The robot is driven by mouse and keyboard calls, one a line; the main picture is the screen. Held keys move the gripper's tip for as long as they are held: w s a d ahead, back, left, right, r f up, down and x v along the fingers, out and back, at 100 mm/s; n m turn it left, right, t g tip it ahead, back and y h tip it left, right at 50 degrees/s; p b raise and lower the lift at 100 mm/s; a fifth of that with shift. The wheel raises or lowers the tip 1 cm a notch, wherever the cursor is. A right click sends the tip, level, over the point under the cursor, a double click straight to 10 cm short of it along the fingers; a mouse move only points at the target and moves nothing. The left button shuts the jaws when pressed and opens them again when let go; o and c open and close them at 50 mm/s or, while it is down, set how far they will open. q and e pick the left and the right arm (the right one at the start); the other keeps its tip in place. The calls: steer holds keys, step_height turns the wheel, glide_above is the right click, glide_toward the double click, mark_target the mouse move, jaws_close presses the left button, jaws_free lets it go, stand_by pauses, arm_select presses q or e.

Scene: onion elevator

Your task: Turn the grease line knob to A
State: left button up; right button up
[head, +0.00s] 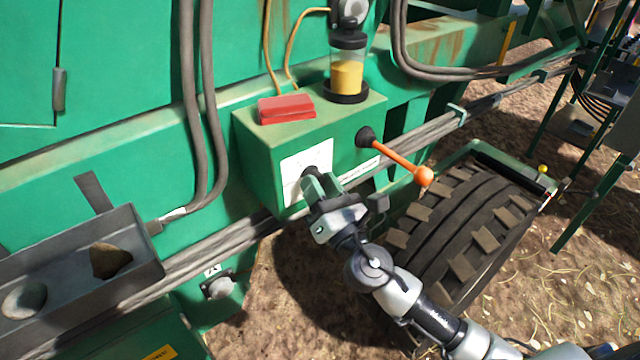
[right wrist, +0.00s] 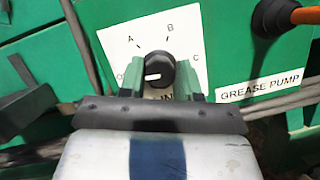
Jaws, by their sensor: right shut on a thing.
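The grease line knob (right wrist: 160,68) is black and round, on a white dial plate (right wrist: 185,40) marked A at upper left, B at the top and C at the right. Its white pointer line points left, toward a partly hidden mark below A. In the head view, the plate (head: 296,170) is on the front of a green box, and the knob (head: 310,172) is partly hidden. My right gripper (right wrist: 159,82) has its green fingers on either side of the knob, shut on it. The right gripper also shows in the head view (head: 316,183). My left gripper is not in view.
An orange lever (head: 395,156) sticks out right of the plate, near a GREASE PUMP label (right wrist: 260,85). A red block (head: 286,108) and a grease jar (head: 347,75) sit on the box. A large tyre (head: 460,225) stands at the right. A tray (head: 140,255) holds stones at the left.

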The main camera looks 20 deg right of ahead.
steer(key=m+g+h+p, duration=0.1)
steer(key=m, duration=0.3)
steer(key=m+h+p, duration=0.2)
steer(key=m, duration=0.3)
steer(key=m+g+h+p, duration=0.1)
steer(key=m+h+p, duration=0.1)
steer(key=m, duration=0.2)
steer(key=shift+a+r+g, duration=0.1)
steer(key=shift+r+g, duration=0.1)
steer(key=shift+g, duration=0.1)
steer(key=shift+m+p, duration=0.3)
steer(key=shift+m, duration=0.1)
steer(key=o, duration=0.9)
steer(key=shift+o, duration=0.2)
steer(key=shift+s+f, duration=0.1)
steer(key=shift+s, duration=0.05)
